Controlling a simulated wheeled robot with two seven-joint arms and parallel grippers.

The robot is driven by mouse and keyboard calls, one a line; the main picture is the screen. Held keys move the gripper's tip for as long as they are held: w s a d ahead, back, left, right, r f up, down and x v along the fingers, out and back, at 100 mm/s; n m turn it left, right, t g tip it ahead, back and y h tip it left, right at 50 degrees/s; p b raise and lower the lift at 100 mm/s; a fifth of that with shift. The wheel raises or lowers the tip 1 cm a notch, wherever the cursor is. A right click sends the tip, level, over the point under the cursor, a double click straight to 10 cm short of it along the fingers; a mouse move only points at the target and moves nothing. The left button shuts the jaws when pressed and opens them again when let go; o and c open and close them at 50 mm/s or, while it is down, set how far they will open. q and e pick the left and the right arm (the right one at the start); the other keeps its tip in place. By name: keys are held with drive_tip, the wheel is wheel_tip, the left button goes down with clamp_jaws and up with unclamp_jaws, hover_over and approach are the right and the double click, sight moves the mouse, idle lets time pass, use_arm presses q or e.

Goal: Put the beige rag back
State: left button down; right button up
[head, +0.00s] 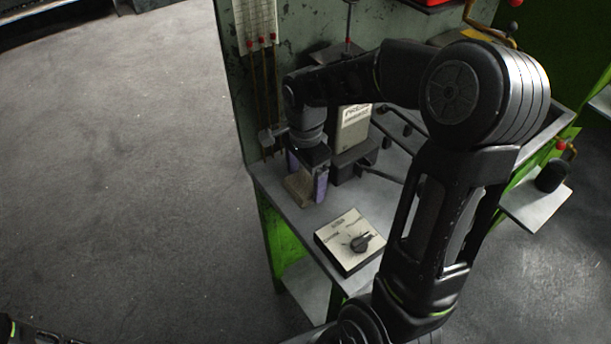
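The beige rag (299,190) is a small tan piece at the left edge of the grey bench top (285,213). My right gripper (306,182) points down over it, with its two purple fingers apart. The rag shows between and below the fingers. I cannot tell whether the fingers press on it or only stand around it. The gripper body hides part of the rag. My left gripper does not show; only a dark piece, possibly of my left arm, shows at the bottom left corner.
A control box with a black knob (344,240) lies at the bench's front. A white-labelled block (353,127) and a dark block (352,162) stand behind the gripper. Thin rods (268,100) hang at the left. A side shelf (538,207) is at right. Open floor lies left.

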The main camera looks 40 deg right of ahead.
sight(305, 181)
drive_tip(key=shift+o, duration=1.4)
wheel_tip(305, 181, up, 12)
drive_tip(key=shift+r, duration=0.2)
